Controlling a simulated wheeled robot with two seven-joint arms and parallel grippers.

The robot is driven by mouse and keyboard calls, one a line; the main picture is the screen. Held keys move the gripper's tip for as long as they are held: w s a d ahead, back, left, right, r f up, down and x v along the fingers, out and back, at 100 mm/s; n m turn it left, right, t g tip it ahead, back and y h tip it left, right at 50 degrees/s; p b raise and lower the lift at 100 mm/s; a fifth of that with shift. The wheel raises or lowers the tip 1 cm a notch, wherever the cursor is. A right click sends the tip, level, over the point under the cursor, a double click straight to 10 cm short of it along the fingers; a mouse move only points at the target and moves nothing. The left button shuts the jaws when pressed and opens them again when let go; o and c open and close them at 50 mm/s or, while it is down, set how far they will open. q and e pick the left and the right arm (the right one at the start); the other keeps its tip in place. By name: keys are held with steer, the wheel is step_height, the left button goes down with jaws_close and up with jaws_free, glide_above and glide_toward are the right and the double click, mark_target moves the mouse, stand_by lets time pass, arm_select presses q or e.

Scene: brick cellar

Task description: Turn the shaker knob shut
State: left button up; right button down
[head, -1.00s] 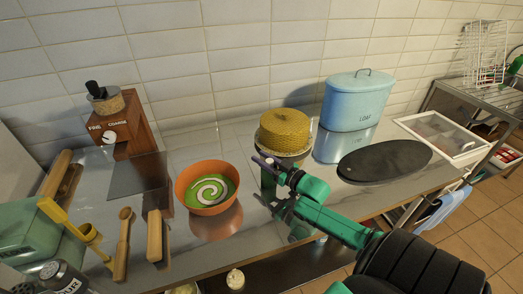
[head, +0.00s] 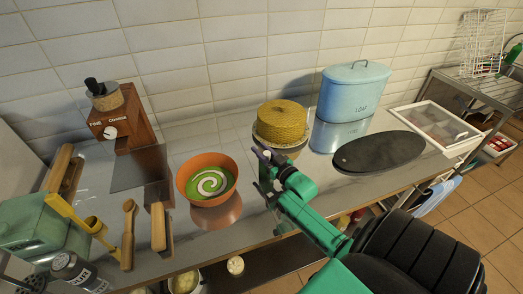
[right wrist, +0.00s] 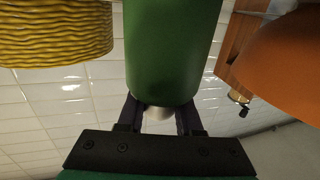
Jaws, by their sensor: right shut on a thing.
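The shaker shows in the right wrist view as a green cylinder (right wrist: 172,55) with a pale grey knob (right wrist: 158,113) at its end. My right gripper (right wrist: 158,124) is shut on that knob, one dark finger on each side of it. In the head view my right gripper (head: 266,178) is over the counter, between the orange bowl and the yellow cake. There the gripper hides most of the shaker. I cannot read how far the knob is turned. My left gripper is not in view.
The orange bowl (head: 190,186) with green soup stands left of my right gripper. The yellow cake (head: 282,120) is just behind it. A blue canister (head: 350,95) and a dark oval board (head: 378,153) lie to the right. A wooden grinder (head: 135,125) stands at the back left.

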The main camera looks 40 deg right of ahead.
stand_by(0.5)
steer(key=c, duration=0.6)
jaws_free()
steer(key=shift+o, duration=0.2)
steer(key=s, duration=0.4)
steer(key=s+b, duration=0.1)
steer(key=s, duration=0.8)
steer(key=shift+s+a+b, duration=0.4)
steer(key=shift+s, duration=0.4)
